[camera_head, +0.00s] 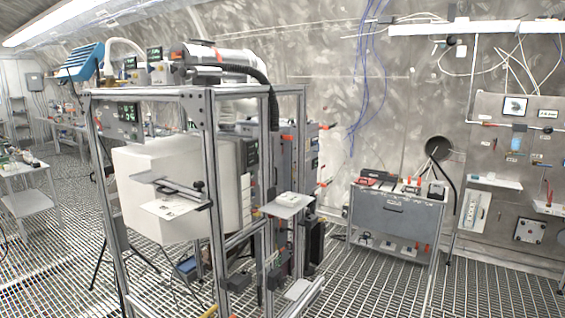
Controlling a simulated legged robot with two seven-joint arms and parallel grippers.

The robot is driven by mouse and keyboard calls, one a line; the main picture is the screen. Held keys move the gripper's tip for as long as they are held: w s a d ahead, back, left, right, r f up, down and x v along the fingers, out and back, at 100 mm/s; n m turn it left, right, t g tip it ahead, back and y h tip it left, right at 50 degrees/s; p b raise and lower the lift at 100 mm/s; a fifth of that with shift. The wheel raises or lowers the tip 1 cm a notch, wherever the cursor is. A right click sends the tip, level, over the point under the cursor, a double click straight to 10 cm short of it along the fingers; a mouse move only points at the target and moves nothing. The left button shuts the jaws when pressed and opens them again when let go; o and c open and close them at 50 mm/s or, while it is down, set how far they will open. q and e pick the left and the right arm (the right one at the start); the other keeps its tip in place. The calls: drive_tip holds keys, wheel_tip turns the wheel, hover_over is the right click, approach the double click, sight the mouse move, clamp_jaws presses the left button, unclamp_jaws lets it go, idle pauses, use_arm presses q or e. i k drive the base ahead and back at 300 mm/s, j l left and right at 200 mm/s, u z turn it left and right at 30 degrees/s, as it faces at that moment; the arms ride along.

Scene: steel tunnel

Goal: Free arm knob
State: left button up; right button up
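A small dark knob (199,187) stands on a flat grey bracket arm (172,187) on the front side of a metal frame rack (209,160). The bracket arm reaches left across a large white container (150,225). A small shelf plate with a paper label (170,207) sits just below it. I cannot tell whether this is the knob the task names, or whether it is tight or loose. Neither of my grippers shows in the head view, and nothing is seen touching the knob.
The rack carries instruments and a silver cylinder (220,56) on top. A second small plate (287,205) juts out from its right side. A grey workbench (393,215) and an upright panel (515,160) stand at right. The grated floor (365,290) is clear at front right.

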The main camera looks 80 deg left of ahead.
sight(199, 185)
drive_tip(key=u, duration=3.35)
drive_tip(key=i+j, duration=0.1)
